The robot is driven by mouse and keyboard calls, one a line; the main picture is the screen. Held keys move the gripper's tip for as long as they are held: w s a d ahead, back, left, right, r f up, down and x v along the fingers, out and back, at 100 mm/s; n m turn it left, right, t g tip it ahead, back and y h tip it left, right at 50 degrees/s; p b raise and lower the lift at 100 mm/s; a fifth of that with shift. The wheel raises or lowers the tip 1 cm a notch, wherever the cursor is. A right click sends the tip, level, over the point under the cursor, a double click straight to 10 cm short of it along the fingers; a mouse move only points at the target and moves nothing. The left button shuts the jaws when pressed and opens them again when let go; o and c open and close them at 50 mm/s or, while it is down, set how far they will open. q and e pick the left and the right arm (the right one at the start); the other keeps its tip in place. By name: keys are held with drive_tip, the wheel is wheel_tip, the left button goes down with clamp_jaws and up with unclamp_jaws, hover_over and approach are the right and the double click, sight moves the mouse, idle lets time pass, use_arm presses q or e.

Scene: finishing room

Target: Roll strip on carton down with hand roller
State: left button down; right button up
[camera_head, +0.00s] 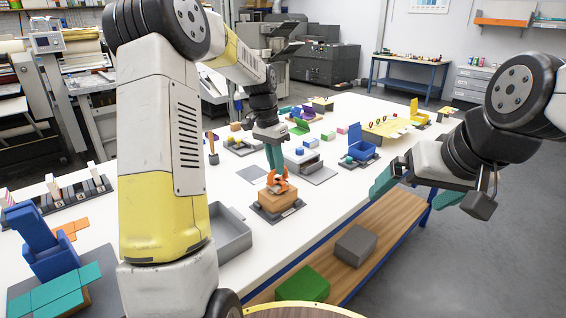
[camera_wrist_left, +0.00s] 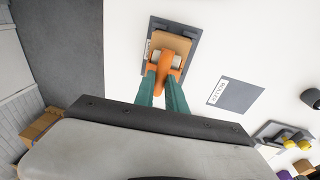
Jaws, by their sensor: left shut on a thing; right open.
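A tan carton (camera_head: 278,200) sits on a dark grey mat (camera_head: 262,212) on the white table. In the left wrist view, the carton (camera_wrist_left: 171,42) lies on the mat (camera_wrist_left: 155,24) at the top. My left gripper (camera_head: 274,160) points down and is shut on the orange hand roller (camera_head: 279,182). The roller (camera_wrist_left: 166,68) is over the carton's top, seemingly touching it; exact contact is unclear. The strip cannot be made out; the roller covers part of the carton's top. My right gripper (camera_head: 408,199) is open and empty, beyond the table's right edge.
An empty grey mat labelled ROLLER (camera_wrist_left: 235,95) lies beside the carton. A grey tray (camera_head: 230,235) is left of the carton. A grey box (camera_head: 302,158) and blue holder (camera_head: 362,147) stand farther back. The lower wooden shelf (camera_head: 345,240) holds a green box (camera_head: 302,285).

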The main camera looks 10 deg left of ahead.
sight(267, 184)
use_arm(q)
drive_tip(key=shift+s+a, duration=0.9)
drive_tip(key=shift+s, duration=0.3)
drive_tip(key=shift+s+a, duration=0.2)
drive_tip(key=shift+s, duration=0.05)
wheel_tip(267, 184, up, 7)
idle(0.9)
idle(0.5)
